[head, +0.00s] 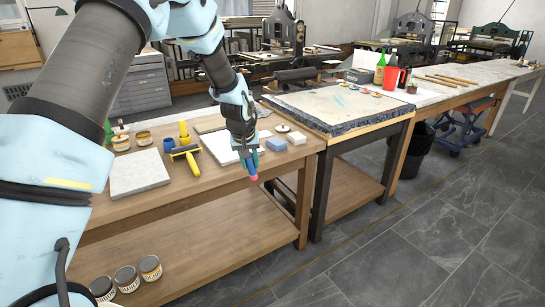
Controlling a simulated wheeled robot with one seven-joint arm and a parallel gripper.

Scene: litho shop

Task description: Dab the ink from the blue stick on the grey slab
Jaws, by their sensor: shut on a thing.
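My gripper (248,158) is shut on a blue stick (250,166) and points down near the front edge of the wooden bench. The stick's lower end is pinkish red; its upper part is hidden between the fingers. A light grey slab (139,174) lies flat on the bench, well to the left of my gripper. A larger, thick grey slab (310,106) with dark rough edges lies on the stand to the right, with a few faint blue marks on top. The stick is apart from both slabs.
Bottles and a red jug (391,73) stand on the far right counter.

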